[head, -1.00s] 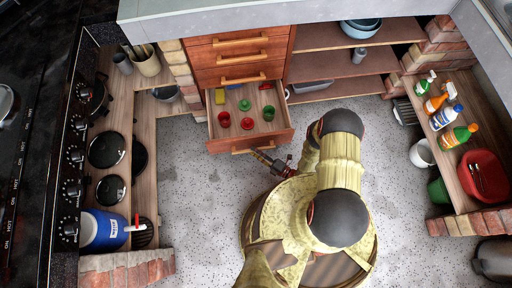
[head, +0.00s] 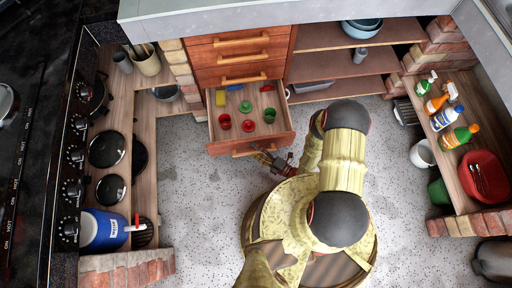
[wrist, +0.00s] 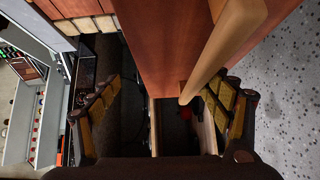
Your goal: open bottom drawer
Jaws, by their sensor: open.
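The bottom drawer (head: 278,140) of the wooden drawer unit stands pulled well out, with red and green cups and small coloured items inside. Its wooden bar handle (head: 244,153) is partly hidden behind my gripper (head: 272,161) in the head view. In the wrist view the red-brown drawer front (wrist: 165,45) and the pale handle (wrist: 228,48) are close up. My gripper (wrist: 162,108) has its fingers spread wide, with the drawer's edge and the handle's end between them. I cannot tell whether a finger touches the handle.
A low bench (head: 450,165) with spray bottles and a red basin (head: 482,172) is at the far right. The speckled floor (head: 190,205) is clear in front of the drawer.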

